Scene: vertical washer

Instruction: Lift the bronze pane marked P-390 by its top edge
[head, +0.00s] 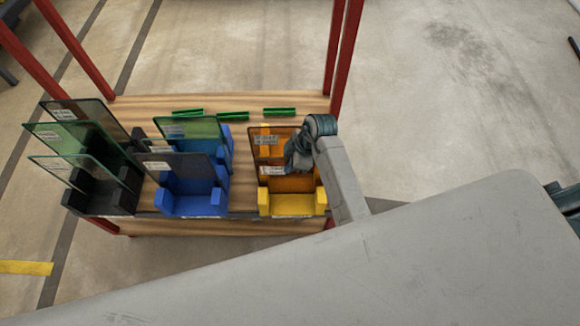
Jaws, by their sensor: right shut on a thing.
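A bronze pane (268,148) stands upright in the yellow rack (292,205) at the right of the wooden table. It bears a small white label whose text is too small to read. A second label shows lower down in the same rack, perhaps on another bronze pane (290,184). My right gripper (298,158) is at the right part of the bronze pane, near its top edge, and is shut on it. The gripper and wrist hide the pane's right side and the fingertips. My left gripper is not in view.
A blue rack (190,206) with green and grey panes stands left of the yellow rack. A black rack (118,200) with several tilted-looking panes stands at the far left. Green strips (279,111) lie along the table's back. Red posts (339,60) rise at the table's corners.

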